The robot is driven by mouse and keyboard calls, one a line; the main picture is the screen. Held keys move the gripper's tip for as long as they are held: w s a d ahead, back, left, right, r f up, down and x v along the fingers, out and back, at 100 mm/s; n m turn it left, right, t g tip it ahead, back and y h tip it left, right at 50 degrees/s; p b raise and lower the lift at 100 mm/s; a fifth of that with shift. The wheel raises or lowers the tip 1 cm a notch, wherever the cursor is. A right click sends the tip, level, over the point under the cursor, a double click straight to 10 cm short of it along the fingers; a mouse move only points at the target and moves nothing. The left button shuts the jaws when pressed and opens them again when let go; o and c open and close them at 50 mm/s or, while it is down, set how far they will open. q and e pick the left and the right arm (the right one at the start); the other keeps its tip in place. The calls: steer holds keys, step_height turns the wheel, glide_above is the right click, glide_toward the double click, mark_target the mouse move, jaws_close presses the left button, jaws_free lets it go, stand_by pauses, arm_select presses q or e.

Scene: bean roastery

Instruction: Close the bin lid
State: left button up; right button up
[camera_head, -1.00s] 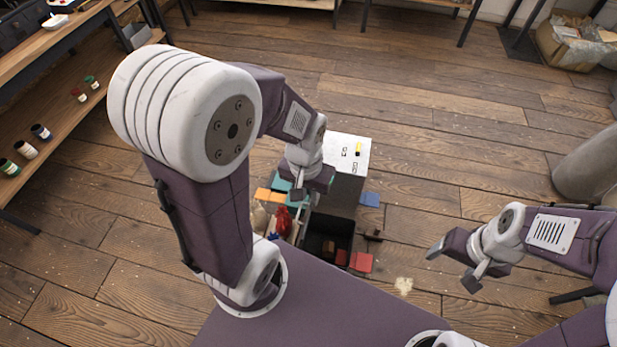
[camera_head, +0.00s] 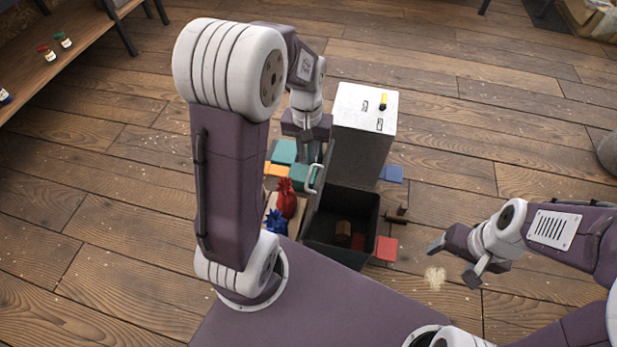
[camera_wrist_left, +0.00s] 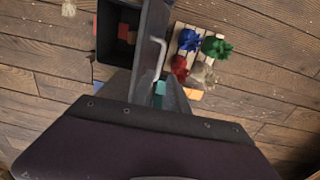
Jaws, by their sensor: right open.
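The black bin (camera_head: 369,220) stands open on the floor in front of my base, with brown and red blocks inside. It also shows in the wrist view (camera_wrist_left: 102,48). Its lid (camera_head: 318,203) stands upright on the bin's left side and carries a pale curved handle (camera_head: 315,180). In the wrist view the lid (camera_wrist_left: 152,22) is nearly edge-on, with the handle (camera_wrist_left: 160,58) beside it. My left gripper (camera_head: 308,150) is just behind the lid; its fingers look apart in the wrist view (camera_wrist_left: 153,92). I cannot tell whether they touch the lid. My right gripper (camera_head: 455,262) is open and empty, right of the bin.
A grey cabinet with a white top (camera_head: 362,108) stands behind the bin. Red (camera_head: 285,198) and blue (camera_head: 276,222) sacks sit on a pallet left of the lid. Teal (camera_head: 284,151), orange, blue (camera_head: 391,173) and red (camera_head: 386,248) pieces lie around. Floor at right is mostly clear.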

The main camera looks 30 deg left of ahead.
mark_target(309, 176)
arm_select(q)
step_height(309, 176, down, 9)
steer(key=b, duration=0.5)
steer(key=shift+d, duration=0.15)
jaws_close()
steer(key=shift+r, duration=0.1)
stand_by(0.9)
